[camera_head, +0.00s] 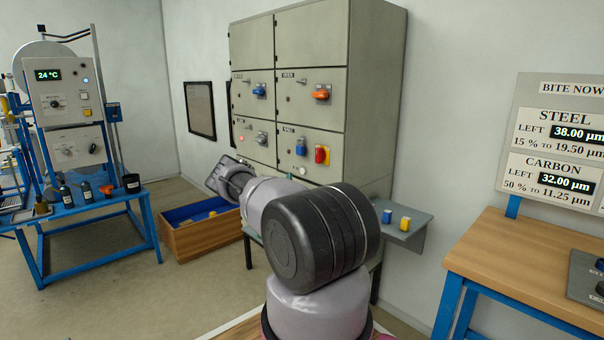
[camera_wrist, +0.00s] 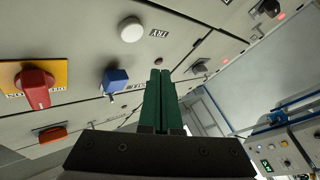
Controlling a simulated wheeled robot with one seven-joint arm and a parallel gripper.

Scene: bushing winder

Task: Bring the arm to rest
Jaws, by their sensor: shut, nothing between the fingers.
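My arm reaches forward in the head view, its dark joint housing in the middle of the picture, toward the grey cabinet (camera_head: 376,90). My gripper (camera_wrist: 161,74) shows in the wrist view as two green fingers, pressed together with nothing between them. Cabinet controls lie behind and beside the fingers in that view: a blue knob (camera_wrist: 115,79), a white button (camera_wrist: 131,30) and a red switch on a yellow plate (camera_wrist: 36,88). The fingers appear apart from them. The fingertips cannot be made out clearly in the head view, where the wrist end lies in front of the cabinet's lower left.
A blue-lined wooden crate (camera_head: 183,246) stands on the floor left of my arm. A small grey shelf (camera_head: 415,236) with a blue and a yellow piece is at the right. A wooden bench (camera_head: 520,262) stands right, a blue-framed machine (camera_head: 72,225) left. Floor between crate and machine is clear.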

